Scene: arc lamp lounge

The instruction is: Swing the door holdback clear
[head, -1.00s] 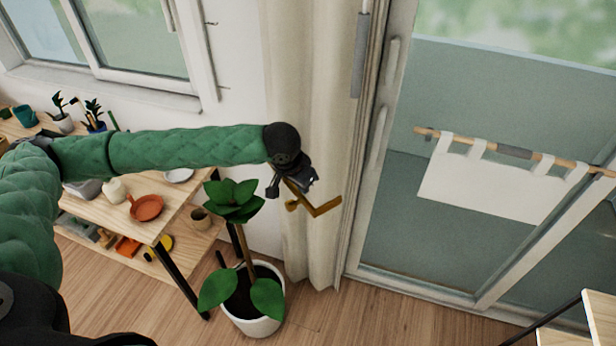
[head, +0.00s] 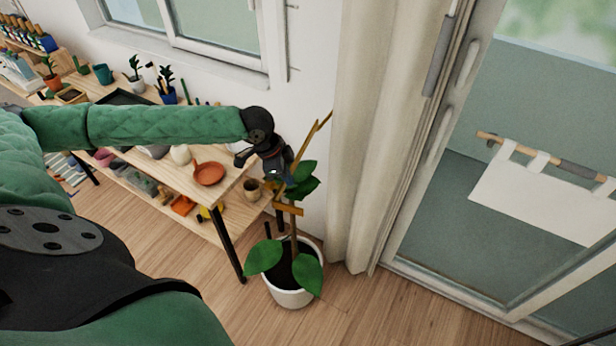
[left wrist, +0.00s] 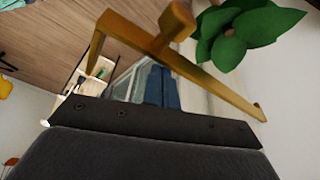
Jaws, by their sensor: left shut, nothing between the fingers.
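The door holdback (head: 312,143) is a thin brass-coloured bent bar in the head view. It stands left of the curtain, in front of the wall and the plant, with one end pointing up to the right. In the left wrist view the holdback (left wrist: 185,67) crosses close in front of the camera, with a blocky knob and a bent end. My left gripper (head: 284,180) is shut and empty, right beside the bar; whether they touch I cannot tell. Its fingers partly hide the bar's middle. My right gripper is not in view.
A potted plant (head: 288,297) stands on the floor just below the gripper. A wooden shelf table (head: 228,187) with pots and dishes is to the left. A beige curtain (head: 370,130) and glazed door (head: 430,180) are to the right. Floor in front is clear.

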